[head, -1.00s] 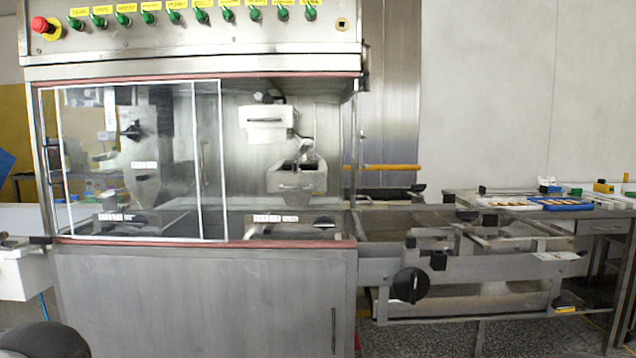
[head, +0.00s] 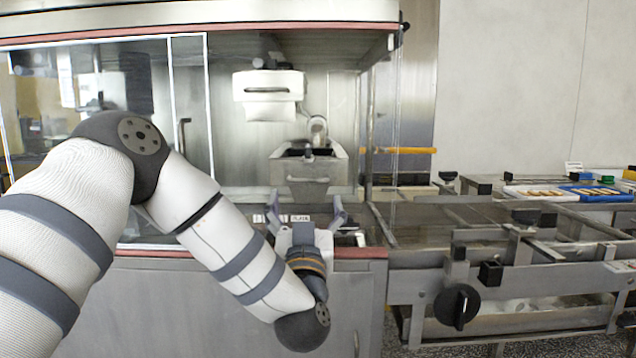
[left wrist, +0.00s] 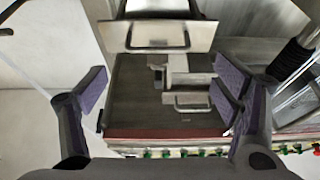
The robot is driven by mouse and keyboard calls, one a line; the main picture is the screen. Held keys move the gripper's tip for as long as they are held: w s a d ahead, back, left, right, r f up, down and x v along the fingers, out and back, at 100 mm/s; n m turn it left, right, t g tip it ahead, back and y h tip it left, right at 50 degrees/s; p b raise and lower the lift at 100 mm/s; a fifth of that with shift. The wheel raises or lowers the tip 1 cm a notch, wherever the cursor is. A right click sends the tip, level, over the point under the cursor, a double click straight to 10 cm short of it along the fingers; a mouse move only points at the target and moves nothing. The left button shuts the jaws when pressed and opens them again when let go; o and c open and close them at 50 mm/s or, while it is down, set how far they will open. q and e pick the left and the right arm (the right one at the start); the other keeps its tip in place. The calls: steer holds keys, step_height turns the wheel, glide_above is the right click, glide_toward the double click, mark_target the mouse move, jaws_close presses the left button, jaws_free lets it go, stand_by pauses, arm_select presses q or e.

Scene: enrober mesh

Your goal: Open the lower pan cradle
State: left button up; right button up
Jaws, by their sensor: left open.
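The lower pan cradle (head: 309,173) is a grey metal bin with a bar handle on its front, inside the machine below a white box (head: 268,92) with its own handle. Its front looks closed. My left gripper (head: 306,208) is in front of and below the cradle in the head view, with its fingers spread and nothing between them. My right gripper is not seen.
A glass panel (head: 188,110) covers the left part of the opening; the part at the cradle is uncovered. A red-edged sill (head: 345,253) runs below. At right are a conveyor frame with a black knob (head: 457,307) and a blue tray (head: 597,193).

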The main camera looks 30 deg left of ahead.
mark_target(307, 180)
arm_select(q)
steer(key=x, duration=0.8)
steer(key=shift+f, duration=0.2)
steer(key=c, duration=1.3)
steer(key=shift+c, duration=0.5)
